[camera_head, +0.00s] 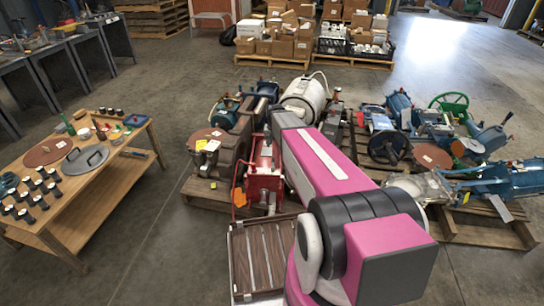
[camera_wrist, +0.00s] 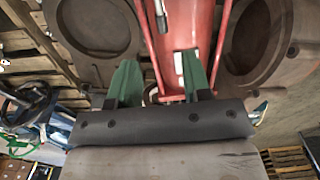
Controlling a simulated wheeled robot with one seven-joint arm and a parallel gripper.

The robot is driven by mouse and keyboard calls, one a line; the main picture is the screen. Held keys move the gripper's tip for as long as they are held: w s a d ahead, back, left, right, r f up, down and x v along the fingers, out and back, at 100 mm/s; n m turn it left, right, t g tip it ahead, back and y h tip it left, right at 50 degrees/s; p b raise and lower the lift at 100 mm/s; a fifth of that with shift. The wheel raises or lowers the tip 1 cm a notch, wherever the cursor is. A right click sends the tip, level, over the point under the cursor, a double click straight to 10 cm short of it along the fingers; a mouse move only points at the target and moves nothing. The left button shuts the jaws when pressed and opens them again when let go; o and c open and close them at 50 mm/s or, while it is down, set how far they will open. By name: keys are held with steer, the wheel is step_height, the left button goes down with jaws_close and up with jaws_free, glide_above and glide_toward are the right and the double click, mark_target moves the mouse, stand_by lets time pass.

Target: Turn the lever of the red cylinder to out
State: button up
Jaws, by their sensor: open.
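The red cylinder (camera_head: 265,182) stands on a wooden pallet left of my pink and grey arm in the head view. In the wrist view, its red body (camera_wrist: 190,22) runs down from the top edge, with thin red rods on both sides. My gripper (camera_wrist: 160,78) has two green fingers set apart, with the lower end of the red part close to the gap between them. I cannot tell whether they touch. I cannot make out the lever or its position for certain. My gripper is hidden behind my arm in the head view.
Round brown plates with ring rims (camera_wrist: 100,25) flank the red part in the wrist view. A white cylinder (camera_head: 304,95) and teal machines (camera_head: 400,108) crowd the pallets. A wooden table (camera_head: 95,195) stands left, with clear floor between it and the pallets.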

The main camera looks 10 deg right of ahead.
mark_target(273, 160)
steer(key=f, duration=1.1)
steer(key=shift+w+a, duration=0.1)
steer(key=shift+w, duration=0.3)
jaws_close()
